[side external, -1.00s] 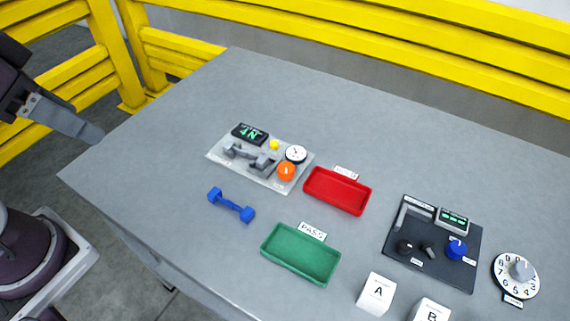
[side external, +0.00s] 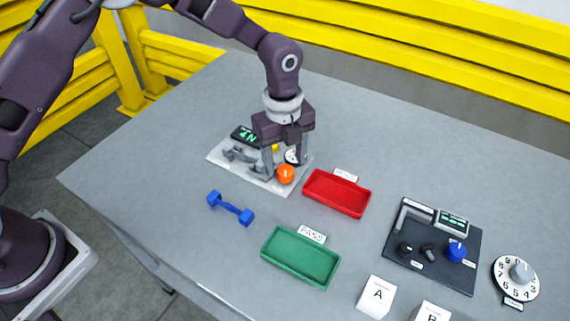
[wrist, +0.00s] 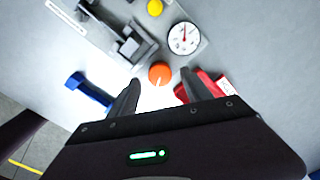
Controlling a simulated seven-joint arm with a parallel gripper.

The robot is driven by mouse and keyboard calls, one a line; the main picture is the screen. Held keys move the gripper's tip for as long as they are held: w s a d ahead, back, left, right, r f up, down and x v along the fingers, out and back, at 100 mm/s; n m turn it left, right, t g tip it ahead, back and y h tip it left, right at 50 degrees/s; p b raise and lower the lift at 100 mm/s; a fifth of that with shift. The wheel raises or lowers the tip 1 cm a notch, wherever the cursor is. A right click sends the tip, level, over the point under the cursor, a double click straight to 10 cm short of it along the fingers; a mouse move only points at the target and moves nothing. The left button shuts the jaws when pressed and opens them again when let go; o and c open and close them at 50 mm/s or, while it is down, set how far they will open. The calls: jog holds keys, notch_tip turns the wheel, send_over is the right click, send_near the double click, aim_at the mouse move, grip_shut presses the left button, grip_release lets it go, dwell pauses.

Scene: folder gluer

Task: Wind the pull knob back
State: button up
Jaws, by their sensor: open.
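The orange round knob (side external: 285,174) sits at the front right of a light grey fixture plate (side external: 222,158). No label reading "pull" is legible on it. In the wrist view the orange knob (wrist: 160,73) shows a short pale mark and lies between my fingertips in the picture. My gripper (side external: 285,162) is open and points down over the fixture plate, close to the knob. Contact with the knob cannot be made out. The grey clamp (wrist: 133,45) and white dial gauge (wrist: 184,38) are beside the knob. My gripper partly hides the gauge in the side view.
A yellow button (wrist: 155,8) and green-lit display (side external: 245,135) are on the plate. A blue dumbbell-shaped part (side external: 231,208), red tray (side external: 337,208) and green tray (side external: 300,272) are nearby. A dark panel with a blue knob (side external: 456,251) stands right. Yellow rails (side external: 400,45) run behind.

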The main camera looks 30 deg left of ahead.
aim_at(285, 174)
notch_tip(285, 174, down, 2)
jog(key=shift+f, duration=0.2)
grip_shut()
